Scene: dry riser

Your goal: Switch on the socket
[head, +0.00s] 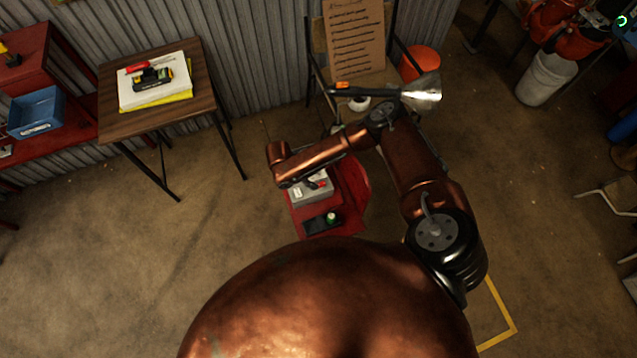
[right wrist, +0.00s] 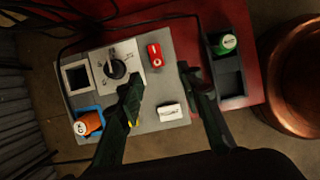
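A grey control box (head: 311,190) sits on a red stand in front of me; it fills the middle of the right wrist view (right wrist: 150,90). Its top carries a white plate with a black rotary knob (right wrist: 115,68), a white square frame with a dark inset (right wrist: 77,77), a red switch (right wrist: 154,55) and a white rocker-like piece (right wrist: 171,112). I cannot tell for sure which is the socket. My right gripper (right wrist: 160,84) is open and empty above the box, its fingers on either side of the bare grey face below the red switch. My left gripper is out of view.
An orange cylinder (right wrist: 88,122) stands in a blue holder at the box's corner. A dark tray (right wrist: 232,78) with a green-topped cylinder (right wrist: 224,43) lies beside the box. A wooden table (head: 120,78) and a chair stand farther off; the floor between is clear.

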